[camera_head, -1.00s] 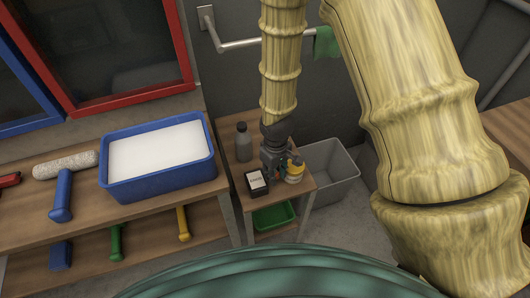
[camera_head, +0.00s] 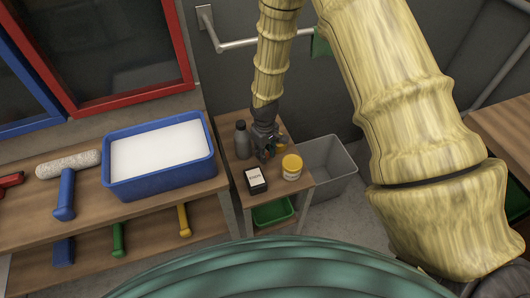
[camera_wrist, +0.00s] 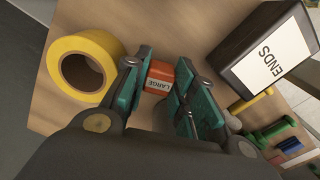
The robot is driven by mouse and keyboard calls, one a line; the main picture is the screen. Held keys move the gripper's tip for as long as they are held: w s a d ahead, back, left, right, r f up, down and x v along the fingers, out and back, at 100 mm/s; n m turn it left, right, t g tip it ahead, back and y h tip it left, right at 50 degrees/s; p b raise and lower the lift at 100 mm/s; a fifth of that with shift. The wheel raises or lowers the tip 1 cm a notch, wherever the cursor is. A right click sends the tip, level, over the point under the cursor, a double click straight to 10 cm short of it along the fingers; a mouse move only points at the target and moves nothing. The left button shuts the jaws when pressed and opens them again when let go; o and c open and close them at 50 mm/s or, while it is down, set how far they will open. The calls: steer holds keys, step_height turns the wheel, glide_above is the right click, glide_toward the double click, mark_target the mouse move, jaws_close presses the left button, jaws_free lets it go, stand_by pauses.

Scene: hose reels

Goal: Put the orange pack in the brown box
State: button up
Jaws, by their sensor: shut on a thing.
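The orange pack (camera_wrist: 160,77), with a label reading LARGE, sits between the fingers of my gripper (camera_wrist: 163,88) in the wrist view. My gripper is shut on it. In the head view my gripper (camera_head: 265,154) is low over the back part of a small wooden stand (camera_head: 240,164), and the pack cannot be made out clearly there.
A dark box with a white label (camera_head: 256,180) and a yellow roll (camera_head: 292,167) stand close to my gripper. A grey bottle (camera_head: 242,140) is at its left. A grey bin (camera_head: 330,166) stands right of the stand. A blue tub (camera_head: 160,155) is on the bench at left.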

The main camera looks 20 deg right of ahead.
steer(key=shift+f, duration=0.45)
steer(key=shift+f, duration=0.2)
steer(key=o, duration=0.6)
steer(key=shift+c, duration=0.2)
steer(key=shift+r, duration=0.1)
